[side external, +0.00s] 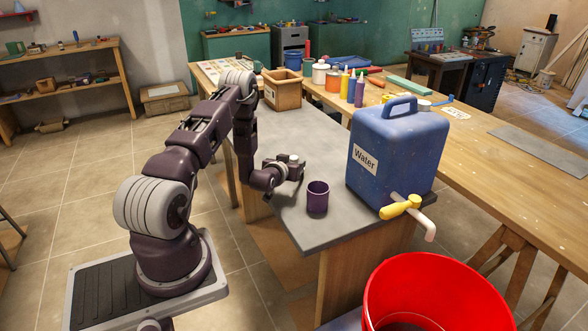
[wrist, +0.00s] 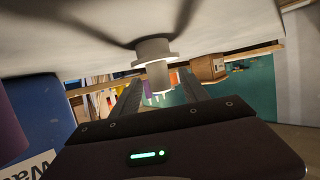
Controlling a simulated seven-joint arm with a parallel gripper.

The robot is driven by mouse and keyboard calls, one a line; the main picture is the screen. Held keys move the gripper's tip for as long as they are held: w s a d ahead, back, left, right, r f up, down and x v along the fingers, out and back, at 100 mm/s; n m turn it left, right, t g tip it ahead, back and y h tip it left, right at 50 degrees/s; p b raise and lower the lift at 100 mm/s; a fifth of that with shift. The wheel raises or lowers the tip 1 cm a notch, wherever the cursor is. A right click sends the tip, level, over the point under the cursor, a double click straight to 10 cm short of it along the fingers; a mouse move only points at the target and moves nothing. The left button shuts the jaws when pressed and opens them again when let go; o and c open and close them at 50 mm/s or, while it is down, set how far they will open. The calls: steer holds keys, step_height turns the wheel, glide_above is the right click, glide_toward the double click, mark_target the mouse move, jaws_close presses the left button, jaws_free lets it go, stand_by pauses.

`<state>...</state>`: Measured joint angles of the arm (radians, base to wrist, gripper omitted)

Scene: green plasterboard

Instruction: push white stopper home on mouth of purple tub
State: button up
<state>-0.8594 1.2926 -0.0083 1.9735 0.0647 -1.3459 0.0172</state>
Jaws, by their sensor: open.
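The purple tub (side external: 317,197) stands upright on the grey bench top, just right of my gripper. A purple surface, apparently the tub, shows at the left edge of the wrist view (wrist: 10,130). The white stopper (wrist: 154,62) has a flange and a narrower stem, and in the wrist view it lies between my fingertips. My gripper (wrist: 160,92) is open, with one finger on each side of the stem and a gap visible. In the side view my gripper (side external: 287,166) is low over the bench, with a small white piece of the stopper (side external: 293,158) showing.
A blue water container (side external: 397,150) with a yellow tap (side external: 400,207) stands right of the tub. A red bucket (side external: 435,292) is below the bench's front right corner. A wooden box (side external: 282,90) and several bottles are farther back. The grey bench behind my gripper is clear.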

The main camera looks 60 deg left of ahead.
mark_target(294, 157)
steer(key=shift+x, duration=1.1)
jaws_close()
steer(key=shift+r, duration=0.15)
step_height(294, 157, up, 8)
steer(key=shift+r, duration=0.15)
steer(key=d+r+m+t+h, duration=0.2)
steer(key=d+r+m+h, duration=0.1)
steer(key=d, duration=0.6)
steer(key=s+d+r+m+t+h, duration=0.1)
steer(key=d+r+m+t+h, duration=0.1)
steer(key=d+m+h, duration=0.4)
steer(key=d+r, duration=0.1)
steer(key=d, duration=0.2)
steer(key=shift+h, duration=0.4)
steer(key=shift+s+d, duration=0.15)
